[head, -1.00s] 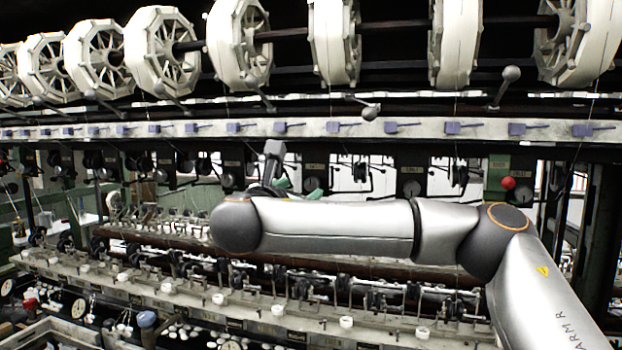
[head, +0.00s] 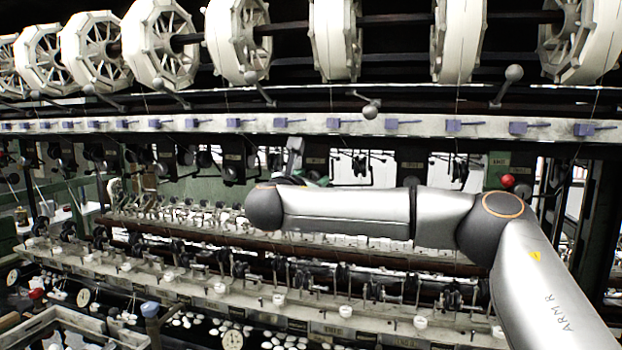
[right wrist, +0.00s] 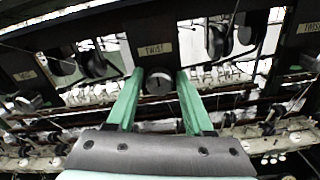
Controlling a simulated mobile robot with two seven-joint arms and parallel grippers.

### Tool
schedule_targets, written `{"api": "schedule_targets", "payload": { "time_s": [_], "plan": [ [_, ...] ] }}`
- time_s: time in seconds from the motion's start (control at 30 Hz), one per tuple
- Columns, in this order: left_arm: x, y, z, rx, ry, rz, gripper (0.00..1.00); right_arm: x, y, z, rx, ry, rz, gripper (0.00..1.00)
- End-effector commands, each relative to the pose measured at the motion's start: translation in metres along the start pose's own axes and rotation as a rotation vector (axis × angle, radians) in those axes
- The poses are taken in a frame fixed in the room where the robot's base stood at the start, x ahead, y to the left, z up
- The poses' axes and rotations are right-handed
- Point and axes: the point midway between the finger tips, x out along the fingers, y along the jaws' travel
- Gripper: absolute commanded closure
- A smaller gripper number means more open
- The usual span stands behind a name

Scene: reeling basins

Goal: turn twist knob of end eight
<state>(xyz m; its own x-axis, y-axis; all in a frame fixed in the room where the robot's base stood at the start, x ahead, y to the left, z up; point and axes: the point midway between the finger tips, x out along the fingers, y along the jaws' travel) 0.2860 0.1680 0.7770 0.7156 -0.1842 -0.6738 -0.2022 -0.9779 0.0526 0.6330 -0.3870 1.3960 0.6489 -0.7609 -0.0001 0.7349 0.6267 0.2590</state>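A round dark twist knob (right wrist: 158,82) with a pale line across its face sits on a dark panel under a "TWIST" plate (right wrist: 155,49) in the right wrist view. My right gripper (right wrist: 157,75) is open, with one green finger on each side of the knob. A narrow gap seems to show on both sides; I cannot tell how deep the fingertips reach. In the head view my right gripper (head: 303,174) is mostly hidden behind my right arm, and the knob between its fingers cannot be made out there. My left gripper is not in view.
Similar panels with plates and dials line the machine, one with a red ball (head: 508,181) at right. White reels (head: 333,40) hang above a pale rail (head: 360,124). Levers with round grey ends (head: 514,73) jut out. A long ledge with white buttons (head: 220,288) runs below my arm.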

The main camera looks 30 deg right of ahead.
Motion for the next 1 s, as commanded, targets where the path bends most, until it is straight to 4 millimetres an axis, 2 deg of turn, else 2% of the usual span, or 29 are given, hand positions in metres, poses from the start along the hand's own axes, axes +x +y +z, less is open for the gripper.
{"api": "schedule_targets", "payload": {
  "time_s": [0.07,0.43,0.77,1.0],
  "plan": [
    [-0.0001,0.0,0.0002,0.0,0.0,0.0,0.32,-0.0003,0.0002,0.0,0.0,0.0,0.0,0.58],
    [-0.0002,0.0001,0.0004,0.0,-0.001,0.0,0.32,-0.0003,0.0001,0.0,0.0,0.0,0.0,1.0],
    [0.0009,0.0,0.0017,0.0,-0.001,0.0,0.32,-0.0002,-0.0003,-0.001,0.01,0.001,0.0,1.0],
    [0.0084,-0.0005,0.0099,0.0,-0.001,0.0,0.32,0.0003,-0.0017,-0.0039,0.096,0.003,-0.001,1.0]
  ]
}}
